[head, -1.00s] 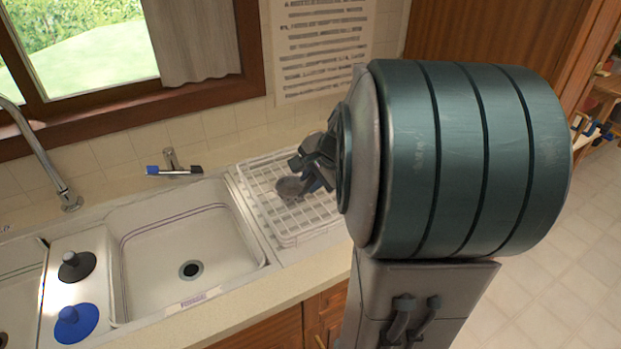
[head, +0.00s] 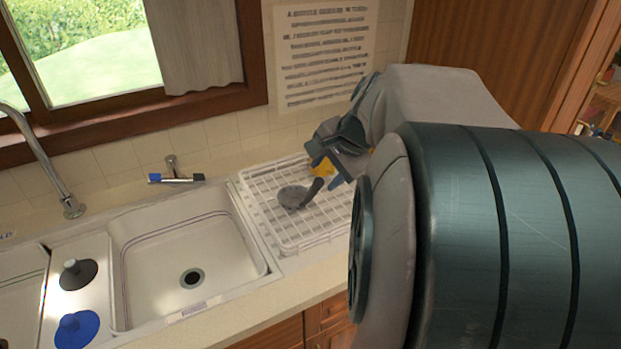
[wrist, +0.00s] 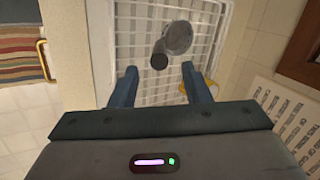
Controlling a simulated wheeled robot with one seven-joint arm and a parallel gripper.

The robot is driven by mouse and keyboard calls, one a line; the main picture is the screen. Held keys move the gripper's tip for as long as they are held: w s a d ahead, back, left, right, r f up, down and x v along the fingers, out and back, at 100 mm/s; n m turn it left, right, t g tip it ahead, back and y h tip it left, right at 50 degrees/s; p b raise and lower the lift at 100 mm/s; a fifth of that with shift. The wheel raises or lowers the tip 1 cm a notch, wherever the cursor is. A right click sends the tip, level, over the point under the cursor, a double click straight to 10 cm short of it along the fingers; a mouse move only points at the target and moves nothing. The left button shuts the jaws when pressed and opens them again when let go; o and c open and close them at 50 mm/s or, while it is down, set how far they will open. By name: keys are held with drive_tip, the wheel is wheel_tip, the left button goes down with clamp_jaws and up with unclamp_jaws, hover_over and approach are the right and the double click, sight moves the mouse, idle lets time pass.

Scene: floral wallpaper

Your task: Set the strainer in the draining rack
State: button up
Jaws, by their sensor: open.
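The strainer (head: 294,197), a small grey round piece with a dark handle, lies in the white wire draining rack (head: 262,186) right of the sink. In the wrist view the strainer (wrist: 178,38) rests on the rack's (wrist: 135,30) grid, its dark handle end pointing toward my gripper. My gripper (wrist: 160,80) is open and empty, its two blue fingers apart, with the strainer beyond the fingertips. In the head view my gripper (head: 326,180) is above the rack's right part, beside the strainer's handle. My arm hides the rack's right end.
The sink basin (head: 185,260) is left of the rack and empty. A black stopper (head: 78,272) and a blue stopper (head: 80,328) sit on the ledge between basins. The wall with a printed notice (head: 325,50) is close behind the rack.

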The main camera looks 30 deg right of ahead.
drive_tip(key=s+a+f+n+g, duration=0.1)
drive_tip(key=s+a+f+n, duration=0.2)
drive_tip(key=s+a+n, duration=0.3)
drive_tip(key=s+a+f+n+g+h, duration=0.1)
drive_tip(key=s+a+f+n, duration=0.3)
drive_tip(key=a+n, duration=0.5)
drive_tip(key=shift+s+a+g, duration=0.3)
drive_tip(key=shift+s+a, duration=0.05)
drive_tip(key=shift+s, duration=0.6)
drive_tip(key=shift+c, duration=0.5)
drive_tip(key=shift+f, duration=0.1)
drive_tip(key=shift+c, duration=0.2)
